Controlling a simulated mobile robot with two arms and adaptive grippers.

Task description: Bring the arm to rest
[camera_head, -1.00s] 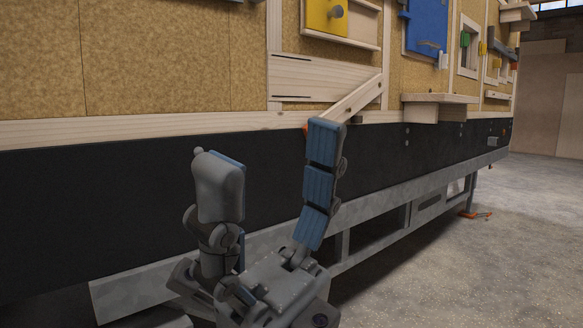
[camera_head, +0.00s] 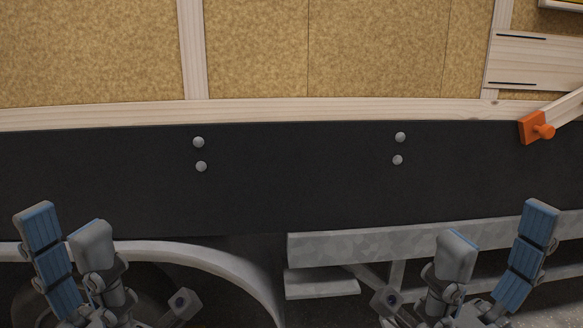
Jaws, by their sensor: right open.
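My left gripper (camera_head: 66,228) is at the bottom left of the head view, fingers pointing up. Its blue-padded finger and grey-backed finger stand apart with nothing between them. My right gripper (camera_head: 496,228) is at the bottom right, also pointing up, open and empty. Both are in front of the trailer's side, and neither visibly holds anything. The lower parts of both arms are cut off by the picture's bottom edge.
The trailer's black side band (camera_head: 300,185) runs across the view below a wooden rail (camera_head: 300,111) and cork-like panels (camera_head: 95,50). A grey metal frame (camera_head: 400,240) and a curved fender (camera_head: 215,262) lie below. An orange knob (camera_head: 543,131) is at the right.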

